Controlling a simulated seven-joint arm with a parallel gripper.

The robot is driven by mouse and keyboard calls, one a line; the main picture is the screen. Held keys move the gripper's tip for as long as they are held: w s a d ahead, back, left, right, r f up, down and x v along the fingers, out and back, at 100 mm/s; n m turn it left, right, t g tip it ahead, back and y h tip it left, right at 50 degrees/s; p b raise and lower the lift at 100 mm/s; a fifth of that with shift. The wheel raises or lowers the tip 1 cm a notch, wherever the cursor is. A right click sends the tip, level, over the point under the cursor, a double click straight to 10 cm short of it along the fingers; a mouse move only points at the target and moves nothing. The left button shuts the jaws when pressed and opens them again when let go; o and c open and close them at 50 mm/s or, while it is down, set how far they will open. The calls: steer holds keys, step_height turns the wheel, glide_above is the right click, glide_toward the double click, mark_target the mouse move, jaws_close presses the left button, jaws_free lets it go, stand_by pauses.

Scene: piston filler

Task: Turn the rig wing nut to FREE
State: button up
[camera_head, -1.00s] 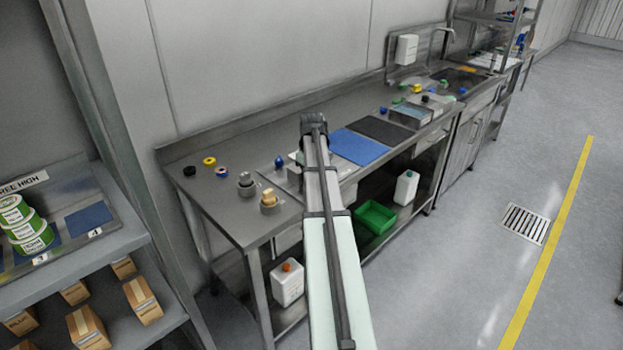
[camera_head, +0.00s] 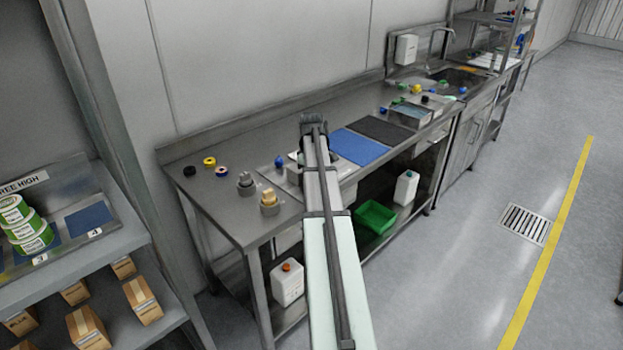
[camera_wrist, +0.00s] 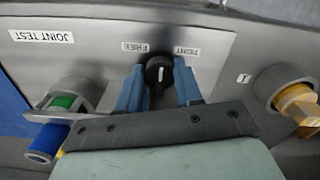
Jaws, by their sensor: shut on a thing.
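The rig wing nut shows in the wrist view as a black knob (camera_wrist: 158,73) with a white line, on a grey metal plate (camera_wrist: 105,60). The line points down in the picture, away from the upside-down FREE (camera_wrist: 134,47) and TIGHT (camera_wrist: 182,52) labels. My gripper (camera_wrist: 159,85) is shut on the knob, one blue finger on each side. In the head view my arm hides the nut and most of the gripper.
In the wrist view, a green and blue fitting (camera_wrist: 62,118) is left of the gripper beneath the JOINT TEST label (camera_wrist: 41,36). A grey holder with an amber piece (camera_wrist: 297,105) is at the right. A blue mat (camera_head: 357,147) lies beyond the arm on the steel bench (camera_head: 222,213).

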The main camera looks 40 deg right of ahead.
steer(key=o, duration=1)
steer(key=shift+o, duration=0.2)
step_height(320, 180, up, 14)
steer(key=shift+f, duration=0.1)
